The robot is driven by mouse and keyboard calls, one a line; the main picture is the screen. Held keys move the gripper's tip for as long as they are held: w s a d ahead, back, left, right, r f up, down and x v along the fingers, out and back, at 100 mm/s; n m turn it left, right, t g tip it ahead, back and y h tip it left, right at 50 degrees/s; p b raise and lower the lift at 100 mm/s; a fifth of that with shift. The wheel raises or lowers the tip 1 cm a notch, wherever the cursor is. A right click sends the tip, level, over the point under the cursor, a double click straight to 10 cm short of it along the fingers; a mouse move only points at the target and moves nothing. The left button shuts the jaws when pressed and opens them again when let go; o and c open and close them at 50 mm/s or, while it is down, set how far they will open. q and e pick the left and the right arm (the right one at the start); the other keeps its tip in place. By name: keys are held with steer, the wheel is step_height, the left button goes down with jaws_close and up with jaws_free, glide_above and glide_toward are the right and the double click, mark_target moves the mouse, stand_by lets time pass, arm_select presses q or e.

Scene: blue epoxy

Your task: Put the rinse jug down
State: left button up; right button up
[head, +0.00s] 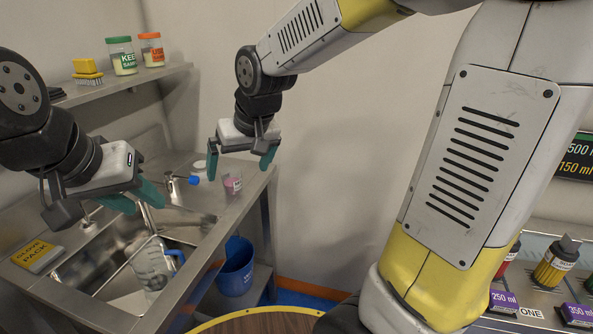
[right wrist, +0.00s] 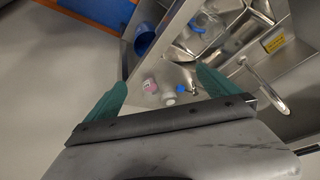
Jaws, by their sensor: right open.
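The rinse jug (head: 152,268), clear with a blue handle, stands in the steel sink basin (head: 112,262) in the head view. It also shows at the top of the right wrist view (right wrist: 207,28). My right gripper (head: 240,167) is open and empty, above the counter's right end and apart from the jug. Its teal fingers frame the right wrist view (right wrist: 160,90). My left gripper (head: 142,202) is above the sink, higher than the jug, with its teal fingers apart and nothing seen between them.
A clear cup with a pink label (head: 232,183) and a white bottle with a blue cap (head: 199,170) stand on the counter. A faucet (head: 151,216) rises at the sink. A yellow glove pack (head: 38,256) lies at left. A blue bin (head: 237,268) sits below.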

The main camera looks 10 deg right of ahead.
steer(key=s+d+r+m+t, duration=0.1)
steer(key=s+d+r+m, duration=0.1)
steer(key=s+d, duration=1)
steer(key=shift+s+r+m+h, duration=0.3)
steer(key=shift+s+r, duration=0.55)
steer(key=shift+s, duration=0.3)
steer(key=shift+a, duration=0.1)
